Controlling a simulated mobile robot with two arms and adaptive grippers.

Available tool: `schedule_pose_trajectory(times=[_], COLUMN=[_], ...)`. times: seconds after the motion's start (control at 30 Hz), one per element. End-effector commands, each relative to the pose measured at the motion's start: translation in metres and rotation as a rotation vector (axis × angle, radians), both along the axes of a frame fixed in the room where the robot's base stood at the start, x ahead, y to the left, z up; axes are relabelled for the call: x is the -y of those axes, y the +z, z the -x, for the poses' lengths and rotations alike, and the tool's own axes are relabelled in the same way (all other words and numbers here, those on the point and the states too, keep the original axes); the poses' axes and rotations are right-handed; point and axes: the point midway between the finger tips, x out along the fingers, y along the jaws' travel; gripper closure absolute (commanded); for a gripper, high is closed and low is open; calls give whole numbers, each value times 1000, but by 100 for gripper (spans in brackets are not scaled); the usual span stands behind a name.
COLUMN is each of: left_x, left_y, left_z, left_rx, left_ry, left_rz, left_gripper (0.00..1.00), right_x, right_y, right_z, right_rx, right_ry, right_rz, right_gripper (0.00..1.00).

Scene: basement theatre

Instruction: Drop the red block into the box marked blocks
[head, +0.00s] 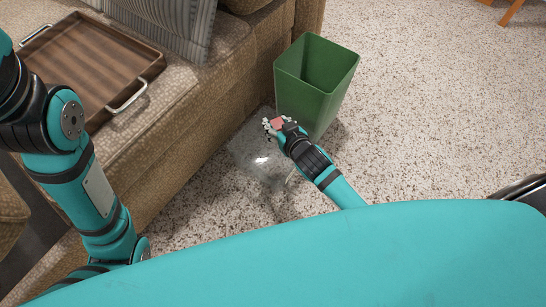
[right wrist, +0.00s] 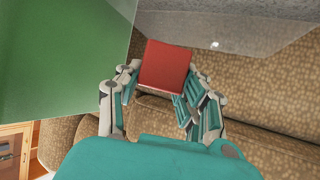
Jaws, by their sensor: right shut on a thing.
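My right gripper (head: 276,126) is shut on the red block (head: 278,123). In the right wrist view the block (right wrist: 165,66) sits between both fingers of the gripper (right wrist: 166,76). In the head view they are at the front left side of the green bin, over the far edge of a clear box (head: 250,158). The clear box stands on the carpet by the sofa; I can read no marking on it. A see-through grey surface, perhaps its wall, shows in the right wrist view (right wrist: 250,25). My left gripper is out of view.
A tall open green bin (head: 318,75) stands beside the sofa (head: 180,110); its wall fills the left of the right wrist view (right wrist: 60,60). A wooden tray (head: 90,60) and a striped cushion (head: 175,25) are on the sofa.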

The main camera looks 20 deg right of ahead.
Motion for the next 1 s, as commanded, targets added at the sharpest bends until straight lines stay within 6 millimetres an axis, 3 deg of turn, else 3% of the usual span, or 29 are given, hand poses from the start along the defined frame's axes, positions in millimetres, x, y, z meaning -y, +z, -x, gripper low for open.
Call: schedule_pose_trajectory(times=[0.33, 0.37, 0.53, 0.83, 1.0], left_x=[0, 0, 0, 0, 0], left_y=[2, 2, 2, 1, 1], left_z=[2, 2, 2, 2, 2], left_rx=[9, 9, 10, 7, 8], left_ry=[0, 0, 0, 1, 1], left_rz=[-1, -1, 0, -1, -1], left_gripper=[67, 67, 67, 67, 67], right_x=[0, 0, 0, 0, 2], right_y=[-1, -1, -1, -1, 7], right_z=[0, 0, 0, 1, 18], right_rx=[1, 1, 1, 0, 0], right_ry=[0, 0, 0, 0, 0], right_rz=[0, 0, 0, 0, -1], right_gripper=[86, 59, 36, 35, 35])
